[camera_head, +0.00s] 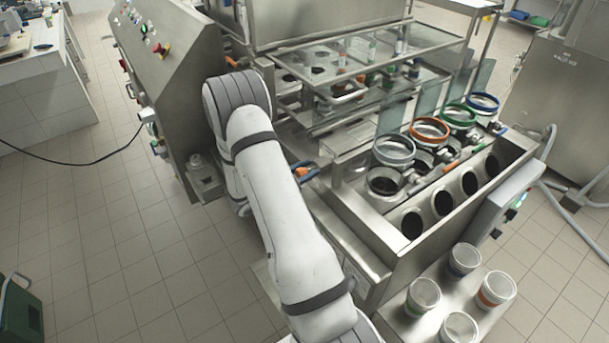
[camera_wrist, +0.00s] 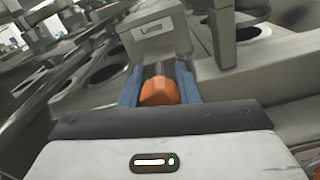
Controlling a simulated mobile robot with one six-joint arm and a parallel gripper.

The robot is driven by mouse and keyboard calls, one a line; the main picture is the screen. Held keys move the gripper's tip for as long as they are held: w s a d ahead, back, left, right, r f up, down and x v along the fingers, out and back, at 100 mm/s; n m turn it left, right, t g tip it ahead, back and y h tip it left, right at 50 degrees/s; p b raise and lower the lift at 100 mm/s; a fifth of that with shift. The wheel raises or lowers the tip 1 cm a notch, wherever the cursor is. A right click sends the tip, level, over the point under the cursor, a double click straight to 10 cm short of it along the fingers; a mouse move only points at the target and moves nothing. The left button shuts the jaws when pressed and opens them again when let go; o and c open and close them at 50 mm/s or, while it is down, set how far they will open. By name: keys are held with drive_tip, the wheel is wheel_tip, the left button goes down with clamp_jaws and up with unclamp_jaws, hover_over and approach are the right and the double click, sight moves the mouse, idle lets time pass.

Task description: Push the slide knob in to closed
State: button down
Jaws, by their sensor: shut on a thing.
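The orange slide knob (camera_wrist: 158,93) shows in the wrist view, between the two blue fingers of my gripper (camera_wrist: 160,90). The fingers are shut on it from both sides. A short metal rod joins the knob to a grey metal block (camera_wrist: 155,40) with a small label plate, just beyond the fingertips. In the head view my gripper (camera_head: 305,170) reaches the left side of the filling machine, with a bit of orange at its fingers. My arm hides part of the machine side there, and how far the rod stands out is hard to tell.
Jars with coloured rings (camera_head: 430,130) stand on the filling machine. Several filled cups (camera_head: 465,258) stand on the front right shelf. A control cabinet (camera_head: 165,70) with buttons stands to the left. A cable (camera_head: 90,160) runs from it.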

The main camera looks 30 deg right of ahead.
drive_tip(key=c, duration=1.1)
unclamp_jaws()
drive_tip(key=shift+a, duration=0.1)
drive_tip(key=shift+a+f, duration=0.1)
drive_tip(key=shift+a, duration=0.4)
drive_tip(key=a+b, duration=0.2)
drive_tip(key=a, duration=0.4)
drive_tip(key=shift+a, duration=0.4)
